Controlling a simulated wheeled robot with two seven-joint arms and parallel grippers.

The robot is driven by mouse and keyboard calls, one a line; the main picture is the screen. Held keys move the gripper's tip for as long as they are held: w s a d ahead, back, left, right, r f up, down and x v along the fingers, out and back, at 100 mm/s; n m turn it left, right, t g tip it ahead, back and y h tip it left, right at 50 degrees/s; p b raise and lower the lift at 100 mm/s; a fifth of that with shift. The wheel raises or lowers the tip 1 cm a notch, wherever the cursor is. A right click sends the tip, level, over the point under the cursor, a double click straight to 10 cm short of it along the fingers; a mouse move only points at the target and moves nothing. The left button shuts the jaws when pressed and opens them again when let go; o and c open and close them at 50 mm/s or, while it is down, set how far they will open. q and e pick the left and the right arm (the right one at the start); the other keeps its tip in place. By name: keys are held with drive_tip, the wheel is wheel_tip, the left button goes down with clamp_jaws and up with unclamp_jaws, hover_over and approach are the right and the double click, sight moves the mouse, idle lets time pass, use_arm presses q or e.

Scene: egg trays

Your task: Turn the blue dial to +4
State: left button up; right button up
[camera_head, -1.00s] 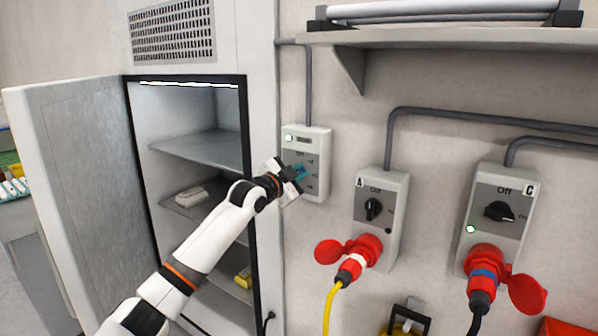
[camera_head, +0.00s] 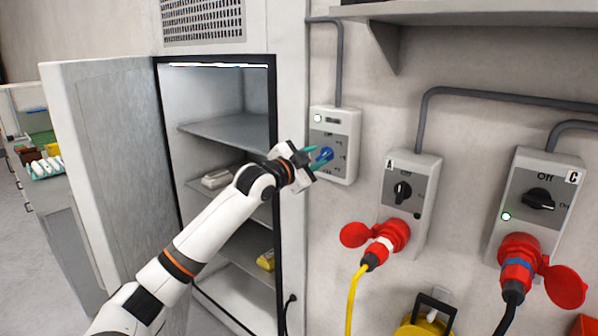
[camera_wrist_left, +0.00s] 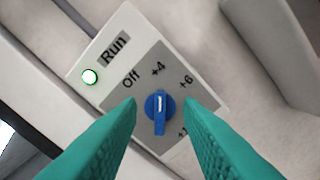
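The blue dial (camera_head: 326,154) is on a grey panel of a white wall box (camera_head: 346,117) beside the open cabinet. In the left wrist view the dial (camera_wrist_left: 158,113) has a white mark pointing up toward the "+4" label, with "Off" to its left and "+6" to its right. A lower label is partly hidden by a finger. My left gripper (camera_head: 314,157) is open, with one teal finger on each side of the dial. In the left wrist view gaps show between the dial and both fingertips (camera_wrist_left: 160,101). My right gripper is out of view.
A lit green lamp (camera_wrist_left: 90,76) is next to "Run" on the box. The cabinet door (camera_head: 105,160) stands open at the left. Boxes A (camera_head: 426,170) and C (camera_head: 555,205), with red plugs, are to the right. A shelf (camera_head: 480,10) juts out above.

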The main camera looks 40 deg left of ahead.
use_arm(q)
drive_tip(key=s+b, duration=0.2)
drive_tip(key=s, duration=0.4)
drive_tip(key=shift+s, duration=0.3)
